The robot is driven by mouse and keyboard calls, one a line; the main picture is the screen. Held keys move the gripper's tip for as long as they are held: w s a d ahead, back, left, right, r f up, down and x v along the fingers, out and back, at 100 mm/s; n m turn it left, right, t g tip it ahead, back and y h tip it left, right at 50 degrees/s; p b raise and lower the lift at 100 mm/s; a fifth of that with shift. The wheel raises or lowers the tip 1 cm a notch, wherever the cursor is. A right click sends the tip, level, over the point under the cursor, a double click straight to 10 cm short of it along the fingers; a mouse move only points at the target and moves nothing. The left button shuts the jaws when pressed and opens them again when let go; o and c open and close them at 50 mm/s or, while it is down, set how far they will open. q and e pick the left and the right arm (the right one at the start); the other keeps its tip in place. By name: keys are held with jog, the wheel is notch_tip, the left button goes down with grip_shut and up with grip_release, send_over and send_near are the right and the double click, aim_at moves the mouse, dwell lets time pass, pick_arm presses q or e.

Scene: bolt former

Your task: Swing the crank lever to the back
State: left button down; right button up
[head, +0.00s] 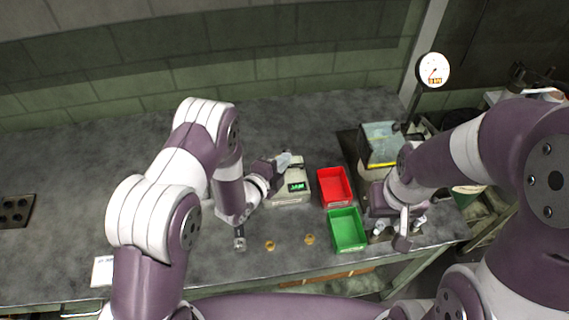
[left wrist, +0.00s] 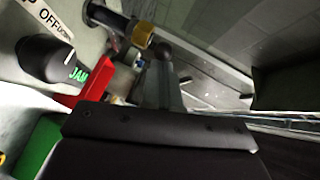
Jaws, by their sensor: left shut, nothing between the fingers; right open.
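A pale control box with a green lit display (head: 297,187) stands on the bench at the middle. The display also shows in the left wrist view (left wrist: 79,74), partly covered by a rounded black part (left wrist: 48,60). My left gripper (head: 284,161) is at the back left of this box, shut and empty. Its shut fingers (left wrist: 160,72) point toward a dark rod with a yellowish end (left wrist: 143,34). I cannot tell for certain which part is the crank lever, or whether the fingers touch it. My right gripper (head: 378,212) is open, low beside the green bin and largely hidden by its arm.
A red bin (head: 336,203) and a green bin (head: 348,248) stand right of the control box. A machine with a clear cover (head: 381,136) and a round gauge (head: 432,70) stand behind my right arm. Small brass parts (head: 270,245) lie in front. The bench's left side is mostly clear.

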pick_arm(q)
jog(key=shift+w+a+f+m+h+b, duration=0.2)
jog(key=shift+w+a+m+h+b, duration=0.05)
jog(key=shift+m+h+b, duration=0.1)
jog(key=w+m+g+h+b, duration=0.1)
jog(key=g+b, duration=0.1)
jog(key=w+a+m+g+h+b, duration=0.1)
jog(key=m+g+h+b, duration=0.1)
jog(key=w+m+g+h+b, duration=0.1)
jog(key=m+b, duration=0.1)
jog(key=shift+w+a+f+g+h+b, duration=0.1)
jog(key=shift+a+f+g+h+b, duration=0.1)
jog(key=shift+g+h+b, duration=0.2)
jog(key=w+m+g+b, duration=0.1)
jog(key=g+b, duration=0.1)
jog(key=w+m+g+h+b, duration=0.1)
jog(key=m+g+b, duration=0.1)
jog(key=w+m+g+b, duration=0.1)
jog(key=m+g+b, duration=0.1)
jog(key=shift+w+d+m+g+h, duration=0.1)
jog(key=shift+d+m+g+h, duration=0.15)
jog(key=shift+g+h, duration=0.1)
jog(key=shift+w+d+r+b, duration=0.15)
jog(key=shift+w+b, duration=0.25)
jog(key=shift+b, duration=0.4)
jog(key=shift+w+d+r+b, duration=0.2)
jog(key=shift+w+b, duration=0.25)
jog(key=shift+b, duration=0.15)
jog(key=shift+r, duration=0.1)
